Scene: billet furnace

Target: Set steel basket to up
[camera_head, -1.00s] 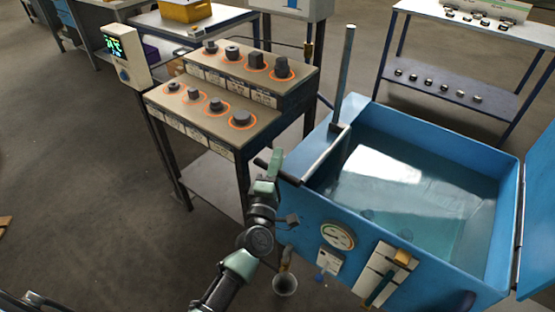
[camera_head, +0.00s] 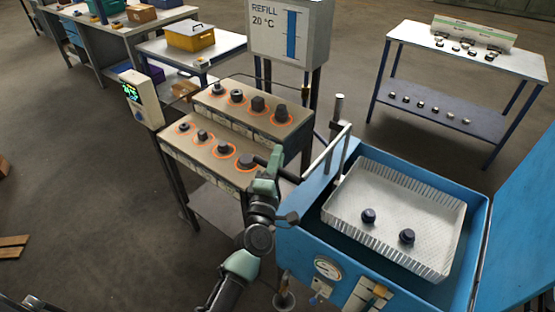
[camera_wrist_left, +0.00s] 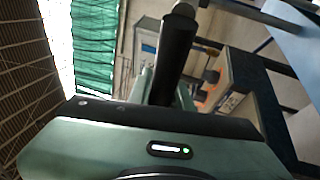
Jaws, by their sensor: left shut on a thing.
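The steel basket (camera_head: 405,256) is a pale mesh tray with ribbed walls, raised to the top of the blue tank (camera_head: 305,248) in the head view. Two dark round parts sit in it. A grey lever arm (camera_head: 327,152) runs from beside the post at the tank's left corner down to a black handle (camera_head: 289,176). My left gripper (camera_head: 270,169) is shut on this handle. The black handle (camera_wrist_left: 177,50) stands between the fingers in the left wrist view. My right gripper is not in view.
A stepped stand (camera_head: 205,160) with dark parts in orange rings is close to the left of my gripper. The tank's open lid (camera_head: 518,235) is at the right. A gauge (camera_head: 328,268) is on the tank front. A shelf table (camera_head: 395,42) stands behind.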

